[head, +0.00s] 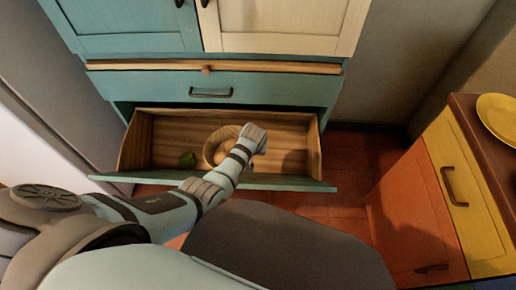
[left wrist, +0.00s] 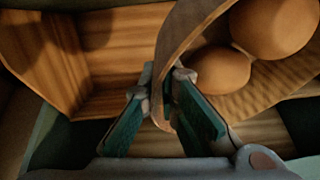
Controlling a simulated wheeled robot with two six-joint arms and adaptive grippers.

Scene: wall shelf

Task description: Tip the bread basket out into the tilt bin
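The tilt bin (head: 165,130) is open below the teal drawer, with a wooden inside and a teal front edge. The bread basket (head: 210,150), a round, light wooden bowl shape, is over the bin's middle and looks upright or slightly tilted. Round brown rolls (left wrist: 272,25) lie inside it in the left wrist view. My left gripper (head: 240,152) is at the basket's right side. In the left wrist view its fingers (left wrist: 163,85) straddle the basket's wall (left wrist: 190,28), tips close against it. The arm hides part of the basket. My right gripper is out of view.
A closed teal drawer (head: 210,92) and cupboard doors are above. An orange and yellow cabinet (head: 415,215) with a yellow plate (head: 498,117) stands right. Red floor is clear between.

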